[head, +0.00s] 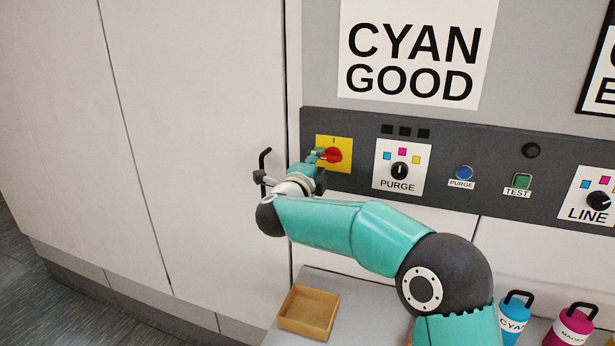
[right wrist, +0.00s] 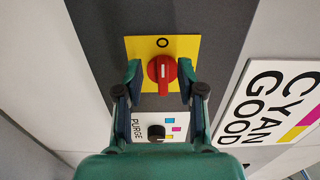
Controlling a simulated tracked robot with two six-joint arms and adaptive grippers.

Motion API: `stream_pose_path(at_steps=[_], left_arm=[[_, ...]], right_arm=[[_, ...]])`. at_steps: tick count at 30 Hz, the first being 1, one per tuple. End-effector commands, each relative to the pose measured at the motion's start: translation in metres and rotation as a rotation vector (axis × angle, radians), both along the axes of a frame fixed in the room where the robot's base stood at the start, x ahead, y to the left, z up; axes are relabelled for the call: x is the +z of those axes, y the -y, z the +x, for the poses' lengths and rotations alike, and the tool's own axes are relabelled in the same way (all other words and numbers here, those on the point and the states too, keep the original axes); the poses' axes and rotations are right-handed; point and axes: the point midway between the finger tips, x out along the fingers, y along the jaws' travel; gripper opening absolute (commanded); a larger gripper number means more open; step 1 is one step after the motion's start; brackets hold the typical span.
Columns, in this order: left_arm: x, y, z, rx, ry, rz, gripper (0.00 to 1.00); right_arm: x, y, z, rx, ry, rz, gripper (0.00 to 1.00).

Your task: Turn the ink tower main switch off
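The ink tower main switch is a red rotary knob (head: 333,156) on a yellow plate (head: 343,141), at the left end of the dark control strip. An "I" shows at the plate's top in the head view. In the right wrist view the red knob (right wrist: 162,73) has its grip bar in line with the "O" on the yellow plate (right wrist: 148,46). My right gripper (head: 321,156) is at the switch. Its fingers (right wrist: 160,74) are open, one on each side of the knob; I cannot tell whether either touches it. My left gripper is not in view.
A PURGE selector (head: 399,171), a blue button (head: 464,172) and a green TEST button (head: 522,181) sit further right on the strip. A black door handle (head: 263,165) is close left of my wrist. A tan tray (head: 308,312) and ink bottles (head: 514,316) stand below.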

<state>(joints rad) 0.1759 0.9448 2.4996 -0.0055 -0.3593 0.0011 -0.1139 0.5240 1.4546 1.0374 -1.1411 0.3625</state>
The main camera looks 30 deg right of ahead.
Motion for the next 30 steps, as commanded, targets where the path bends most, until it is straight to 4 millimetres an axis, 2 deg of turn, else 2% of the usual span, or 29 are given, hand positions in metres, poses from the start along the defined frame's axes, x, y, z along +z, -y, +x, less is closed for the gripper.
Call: stream_pose_path(at_steps=[9,15,20,30], left_arm=[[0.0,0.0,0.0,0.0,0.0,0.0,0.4],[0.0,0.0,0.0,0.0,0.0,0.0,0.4],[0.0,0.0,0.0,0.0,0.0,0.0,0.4],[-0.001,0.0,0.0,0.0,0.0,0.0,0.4]], right_arm=[[0.0,-0.049,-0.04,0.005,0.001,0.001,0.39],[-0.001,-0.071,-0.06,0.004,0.0,0.0,0.39],[-0.001,-0.078,-0.066,0.003,0.0,0.0,0.39],[-0.001,-0.079,-0.067,0.002,0.0,0.0,0.39]])
